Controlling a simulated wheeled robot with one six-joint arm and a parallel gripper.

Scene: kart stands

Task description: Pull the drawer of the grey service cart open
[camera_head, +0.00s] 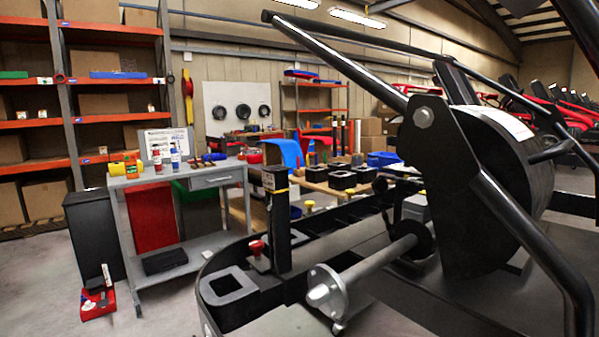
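The grey service cart (185,249) stands left of centre, some way off across the floor. Its drawer (212,180) is under the right part of the top, with a small handle on its front. The drawer front looks flush with the cart, so it appears shut. Bottles, a yellow item and a white board stand on the cart's top. A dark flat item (165,262) lies on its lower shelf. My gripper is not in view.
A large black metal frame with a drum (500,160) fills the right side, close by. A low black frame with a wheel hub (327,290) lies in front. A black cabinet (90,235) and red tray (97,303) are left of the cart. Orange shelves stand behind.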

